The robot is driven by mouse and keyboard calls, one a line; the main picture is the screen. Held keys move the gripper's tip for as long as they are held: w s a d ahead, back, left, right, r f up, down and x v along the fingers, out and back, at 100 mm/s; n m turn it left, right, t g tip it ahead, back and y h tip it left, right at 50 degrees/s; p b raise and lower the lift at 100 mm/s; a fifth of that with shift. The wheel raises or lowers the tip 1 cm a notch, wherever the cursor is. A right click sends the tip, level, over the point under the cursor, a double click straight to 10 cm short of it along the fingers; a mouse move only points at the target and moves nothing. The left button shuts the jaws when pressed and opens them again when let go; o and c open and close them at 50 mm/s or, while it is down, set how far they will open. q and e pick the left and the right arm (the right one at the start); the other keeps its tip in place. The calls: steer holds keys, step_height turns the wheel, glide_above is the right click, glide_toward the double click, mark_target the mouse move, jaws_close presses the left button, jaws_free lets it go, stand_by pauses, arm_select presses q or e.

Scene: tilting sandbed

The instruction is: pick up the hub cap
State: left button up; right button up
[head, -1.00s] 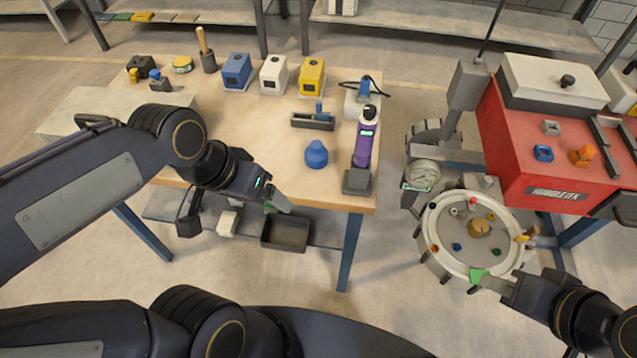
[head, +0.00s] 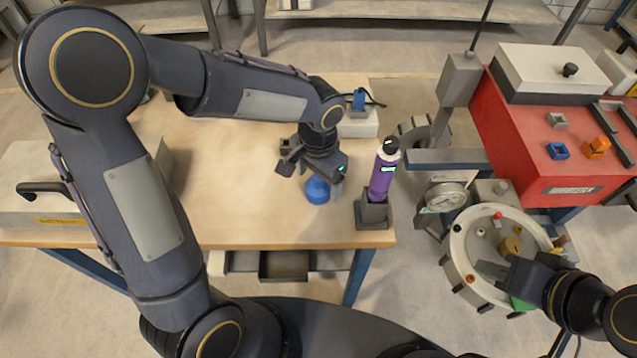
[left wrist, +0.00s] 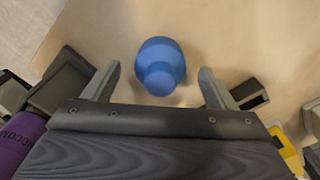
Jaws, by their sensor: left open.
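A brass-coloured knob (head: 511,245), which I take for the hub cap, is in the round grey-rimmed sandbed (head: 459,252) on the right. My right gripper (head: 506,286) is over the sandbed's near right part, just below the knob in the picture. A green patch shows by its fingers, and whether they are apart is unclear. My left gripper (head: 336,188) is over the table beside a blue rounded bottle (head: 317,190). In the left wrist view its fingers (left wrist: 160,72) are spread, with the blue bottle (left wrist: 159,62) showing between them, not gripped.
A purple canister (head: 383,172) stands in a grey holder (head: 373,213) right of the left gripper. A pressure gauge (head: 447,199) is by the sandbed. A red machine (head: 525,150) stands behind it. My left arm hides much of the table (head: 235,205).

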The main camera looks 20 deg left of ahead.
arm_select(q)
steer(key=shift+f, duration=1.25)
steer(key=c, duration=1.1)
